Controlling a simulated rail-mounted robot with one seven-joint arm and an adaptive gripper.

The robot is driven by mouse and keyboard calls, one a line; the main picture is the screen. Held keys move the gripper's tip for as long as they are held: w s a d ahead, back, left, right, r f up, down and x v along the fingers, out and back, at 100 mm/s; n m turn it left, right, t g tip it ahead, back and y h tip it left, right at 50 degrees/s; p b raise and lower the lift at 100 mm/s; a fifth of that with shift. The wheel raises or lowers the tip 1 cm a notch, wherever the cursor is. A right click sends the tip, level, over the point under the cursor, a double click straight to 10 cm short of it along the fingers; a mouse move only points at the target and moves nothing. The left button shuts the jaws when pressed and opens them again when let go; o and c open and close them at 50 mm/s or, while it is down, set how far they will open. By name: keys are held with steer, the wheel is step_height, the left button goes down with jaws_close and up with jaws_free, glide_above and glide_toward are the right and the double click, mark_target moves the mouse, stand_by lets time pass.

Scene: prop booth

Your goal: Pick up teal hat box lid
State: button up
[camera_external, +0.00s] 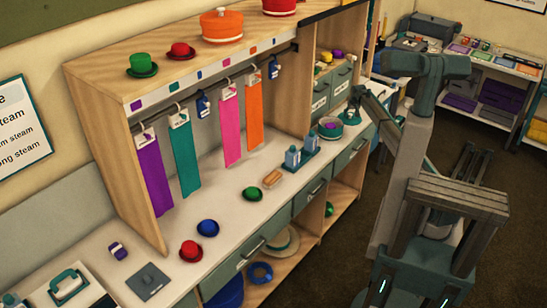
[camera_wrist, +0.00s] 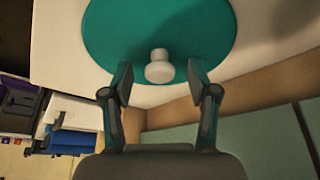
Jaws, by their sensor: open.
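The teal hat box lid (camera_wrist: 110,35) is a flat round disc with a white knob (camera_wrist: 159,68) at the top of the wrist view. My gripper (camera_wrist: 160,82) is open, with one finger on each side just below the knob in the picture. I cannot tell whether the fingers touch the lid. In the external view my gripper (camera_external: 355,98) is low over the far end of the counter. The lid there is small and partly hidden by my gripper.
A wooden cabinet (camera_external: 325,40) rises behind my gripper.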

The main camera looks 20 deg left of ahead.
steer(key=shift+w+a+f, duration=0.1)
steer(key=shift+w+f, duration=0.05)
steer(key=shift+f, duration=0.25)
steer(key=c, duration=1.1)
steer(key=shift+r, duration=0.1)
